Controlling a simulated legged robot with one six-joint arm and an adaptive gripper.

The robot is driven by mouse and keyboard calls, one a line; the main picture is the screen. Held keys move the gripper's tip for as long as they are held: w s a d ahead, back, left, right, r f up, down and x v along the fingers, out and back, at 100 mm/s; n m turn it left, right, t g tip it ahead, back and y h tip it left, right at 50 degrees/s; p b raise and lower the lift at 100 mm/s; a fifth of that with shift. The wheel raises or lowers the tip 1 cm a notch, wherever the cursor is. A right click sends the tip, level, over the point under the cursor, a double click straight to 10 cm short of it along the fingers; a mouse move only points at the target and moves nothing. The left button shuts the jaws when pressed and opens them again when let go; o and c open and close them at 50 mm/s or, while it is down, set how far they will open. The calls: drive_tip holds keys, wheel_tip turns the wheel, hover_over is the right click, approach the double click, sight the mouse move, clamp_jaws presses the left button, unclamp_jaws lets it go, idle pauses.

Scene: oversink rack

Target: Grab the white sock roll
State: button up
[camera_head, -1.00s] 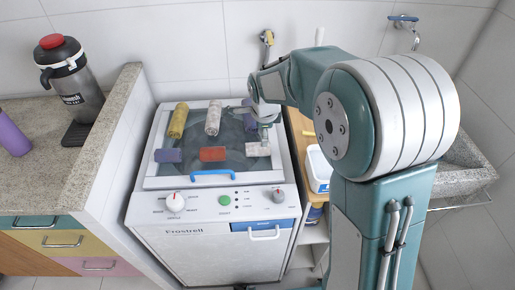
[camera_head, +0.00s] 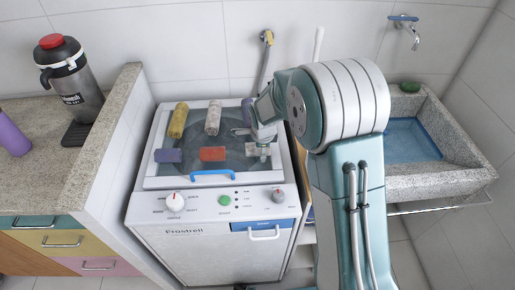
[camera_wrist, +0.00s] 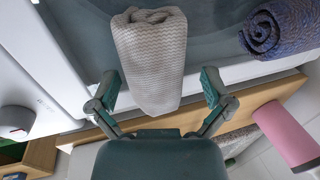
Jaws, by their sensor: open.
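A white, textured sock roll (camera_wrist: 150,50) lies at the right front of the washer lid. In the wrist view its near end reaches between my two fingertips, with gaps on both sides. My gripper (camera_wrist: 160,88) is open and empty. In the head view my gripper (camera_head: 263,141) is above the lid's right edge, partly covering the white roll (camera_head: 257,150). Another whitish, patterned roll (camera_head: 213,118) lies at the back middle of the lid.
A yellow roll (camera_head: 178,120), a purple roll (camera_head: 168,155) and a red roll (camera_head: 213,154) share the lid. A blue-purple roll (camera_wrist: 282,28) lies to the right in the wrist view. A pink cylinder (camera_wrist: 288,133) is below the washer's edge. A stone sink (camera_head: 440,182) stands right.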

drive_tip(key=c, duration=0.8)
drive_tip(key=shift+o, duration=0.2)
drive_tip(key=shift+r, duration=0.1)
drive_tip(key=shift+r, duration=0.2)
drive_tip(key=v, duration=0.3)
drive_tip(key=shift+w+d+r, duration=0.15)
drive_tip(key=shift+w, duration=0.05)
drive_tip(key=s+d+r, duration=0.8)
drive_tip(key=s+r, duration=0.1)
drive_tip(key=s, duration=0.1)
drive_tip(key=shift+s+d, duration=0.25)
drive_tip(key=shift+d, duration=0.1)
